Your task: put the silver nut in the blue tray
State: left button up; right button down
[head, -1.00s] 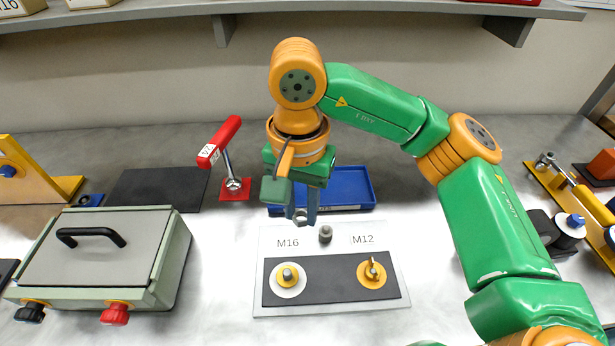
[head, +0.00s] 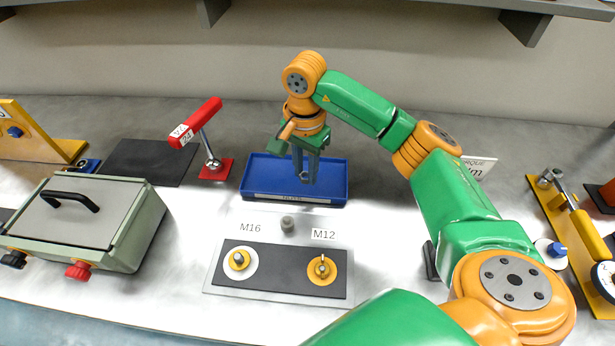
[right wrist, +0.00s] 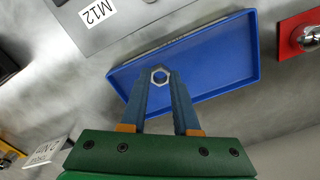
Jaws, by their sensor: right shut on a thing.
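The silver nut (right wrist: 159,77) is a small hexagonal ring between the fingertips of my right gripper (right wrist: 160,84) in the right wrist view. In the head view my right gripper (head: 305,178) points down over the blue tray (head: 262,180), with the nut (head: 304,176) at its tips. The tray also shows in the right wrist view (right wrist: 215,75), behind the nut, and is empty where I can see it. The nut appears to be above the tray floor; the exact height is hard to tell. My left gripper is not in view.
A board marked M16 and M12 (head: 220,277), with two studs and a grey post (head: 288,224), lies in front of the tray. A red-handled clamp (head: 214,166) stands left of it. A green lidded box (head: 130,222) is further left.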

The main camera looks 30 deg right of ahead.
aim_at(308, 189)
jog(key=f, duration=0.1)
jog(key=f+p, duration=0.1)
jog(key=f, duration=0.1)
jog(key=shift+w+d+f+p, duration=0.25)
jog(key=shift+d+f+p, duration=0.1)
jog(key=shift+f, duration=0.5)
jog(key=c, duration=0.7)
grip_release()
jog(key=shift+o, duration=0.2)
